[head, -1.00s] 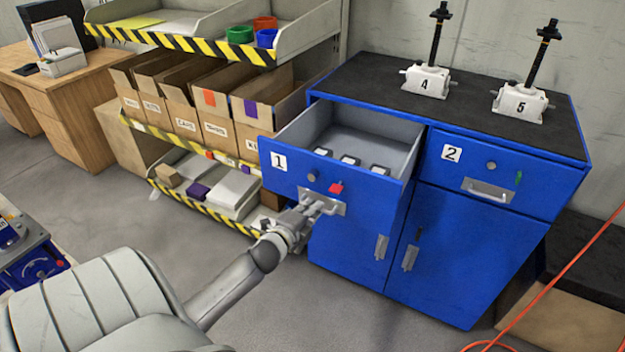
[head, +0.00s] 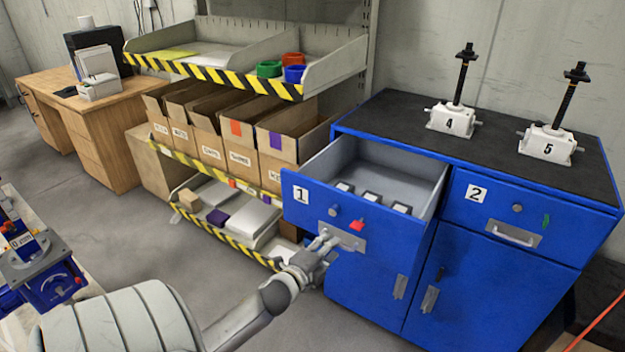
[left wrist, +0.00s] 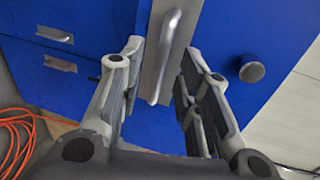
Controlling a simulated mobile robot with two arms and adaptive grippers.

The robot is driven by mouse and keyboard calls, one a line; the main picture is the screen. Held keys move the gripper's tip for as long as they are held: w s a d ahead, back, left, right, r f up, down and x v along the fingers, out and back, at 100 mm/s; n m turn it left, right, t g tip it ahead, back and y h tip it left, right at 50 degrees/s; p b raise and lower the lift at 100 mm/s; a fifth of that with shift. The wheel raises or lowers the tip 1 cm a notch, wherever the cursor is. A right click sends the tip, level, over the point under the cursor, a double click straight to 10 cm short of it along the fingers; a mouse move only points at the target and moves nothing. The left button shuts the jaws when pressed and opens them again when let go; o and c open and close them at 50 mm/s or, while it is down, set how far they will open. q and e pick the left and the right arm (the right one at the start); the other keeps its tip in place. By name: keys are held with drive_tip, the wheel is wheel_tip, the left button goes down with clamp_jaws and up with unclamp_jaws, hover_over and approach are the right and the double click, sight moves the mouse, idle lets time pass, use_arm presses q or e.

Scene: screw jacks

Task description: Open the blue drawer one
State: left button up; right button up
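Blue drawer 1 (head: 310,195) is pulled well out of the blue cabinet. Its grey inside shows several small dark-and-white items (head: 370,197). A red tag (head: 356,225) and a round knob (head: 333,210) are on its front. Its metal handle (head: 350,241) also shows in the left wrist view (left wrist: 168,50). My left gripper (head: 325,244) is at the handle. In the left wrist view its fingers (left wrist: 162,66) are spread apart, one on each side of the handle, with gaps between. My right gripper is not in view.
Closed drawer 2 (head: 530,215) is to the right. Screw jacks 4 (head: 451,120) and 5 (head: 546,145) stand on the black cabinet top (head: 400,118). A shelf rack (head: 215,75) with cardboard boxes (head: 222,145) is to the left. Grey floor (head: 130,235) is clear before it.

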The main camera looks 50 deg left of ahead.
use_arm(q)
drive_tip(key=v, duration=0.9)
drive_tip(key=shift+s, duration=0.3)
